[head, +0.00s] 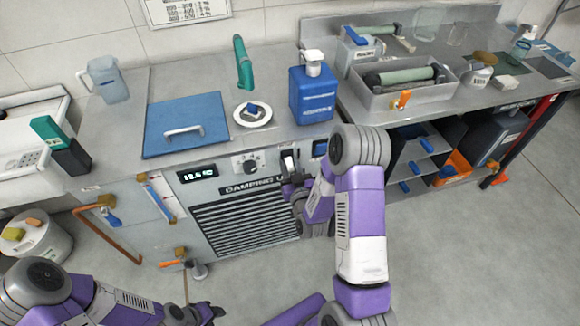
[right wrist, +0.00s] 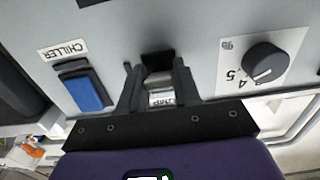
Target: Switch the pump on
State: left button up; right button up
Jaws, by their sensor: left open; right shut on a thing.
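The pump switch (right wrist: 158,80), a grey lever on the front panel of the damping unit (head: 250,212), sits between my right gripper's fingers in the right wrist view. A label partly reading "UMP" (right wrist: 161,99) shows just beside it. My right gripper (right wrist: 158,88) is shut on this switch. In the head view the right gripper (head: 291,180) is at the panel, below the blue bottle, and partly covers the switch. I cannot tell whether the switch is on or off. My left gripper (head: 208,312) is open and empty, low in front of the unit.
A blue chiller switch (right wrist: 83,88) and a numbered dial (right wrist: 265,62) flank the pump switch. A lit display (head: 197,173) is on the panel. Above stand a blue bottle (head: 312,92), a white dish (head: 252,114) and a blue lid with a handle (head: 187,112).

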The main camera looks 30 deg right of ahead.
aim_at(288, 160)
jog(key=shift+r+g+p, duration=0.3)
jog(key=shift+g+p, duration=0.1)
jog(key=shift+p, duration=0.15)
notch_tip(288, 160, up, 2)
jog(key=g+y+p, duration=0.1)
jog(key=g+p, duration=0.2)
jog(key=p, duration=0.3)
jog(key=g+y+p, duration=0.1)
jog(key=g+p, duration=0.3)
jog(key=p, duration=0.1)
jog(key=shift+r+p, duration=0.2)
jog(key=shift+p, duration=0.2)
jog(key=shift+w+g+p, duration=0.1)
jog(key=shift+g+p, duration=0.5)
jog(key=shift+p, duration=0.25)
jog(key=shift+y, duration=0.3)
jog(key=shift+f, duration=0.1)
jog(key=o, duration=1)
jog(key=shift+c, duration=0.2)
